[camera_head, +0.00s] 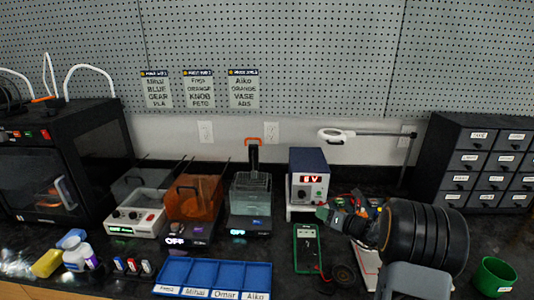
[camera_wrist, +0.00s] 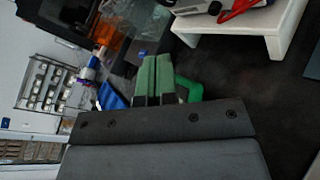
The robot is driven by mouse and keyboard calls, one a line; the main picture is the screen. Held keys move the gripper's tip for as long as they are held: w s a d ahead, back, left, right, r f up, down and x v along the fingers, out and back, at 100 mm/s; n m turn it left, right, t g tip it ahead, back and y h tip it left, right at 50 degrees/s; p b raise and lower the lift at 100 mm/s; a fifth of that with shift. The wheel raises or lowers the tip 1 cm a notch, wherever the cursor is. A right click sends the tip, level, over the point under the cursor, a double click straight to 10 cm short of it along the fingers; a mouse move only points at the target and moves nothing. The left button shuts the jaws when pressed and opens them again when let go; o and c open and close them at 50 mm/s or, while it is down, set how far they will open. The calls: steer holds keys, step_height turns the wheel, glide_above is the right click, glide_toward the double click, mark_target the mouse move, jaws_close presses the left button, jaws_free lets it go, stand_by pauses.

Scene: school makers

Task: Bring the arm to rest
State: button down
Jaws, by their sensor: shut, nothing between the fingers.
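My gripper (camera_head: 324,213) is in the right half of the head view, in front of the power supply with the red display (camera_head: 308,180) and above the counter. My dark arm reaches to it from the right and hides part of the counter. In the wrist view the two green fingers of my gripper (camera_wrist: 156,62) lie side by side, shut, with nothing seen between them. A green object (camera_wrist: 188,91) shows just beyond the fingers; I cannot tell what it is.
A green multimeter (camera_head: 307,250) lies below my gripper. A blue labelled tray (camera_head: 212,272) is at the front, a green cup (camera_head: 494,276) at the right, and drawers (camera_head: 480,160) behind. A magnifier lamp (camera_head: 335,135) stands behind. A white stand (camera_wrist: 285,30) shows in the wrist view.

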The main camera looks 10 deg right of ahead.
steer(key=s+a+r+n+g+p, duration=0.2)
steer(key=s+a+r+n+g, duration=0.15)
steer(key=s+a+n, duration=0.35)
steer(key=s+a+r+n+g+p, duration=0.1)
steer(key=s+a+r+n+g, duration=0.25)
steer(key=a+n+g, duration=0.35)
steer(key=s+d+r+n+h+p, duration=0.1)
steer(key=s+n+h, duration=0.3)
steer(key=s+n, duration=0.4)
steer(key=s+d+r+n+h+p, duration=0.1)
steer(key=s+n+h, duration=0.4)
steer(key=n, duration=0.9)
steer(key=shift+s+d+r+t+p, duration=0.2)
steer(key=shift+s+r+t+p, duration=0.4)
steer(key=shift+s, duration=0.95)
steer(key=c, duration=1.8)
jaws_free()
steer(key=shift+c, duration=0.2)
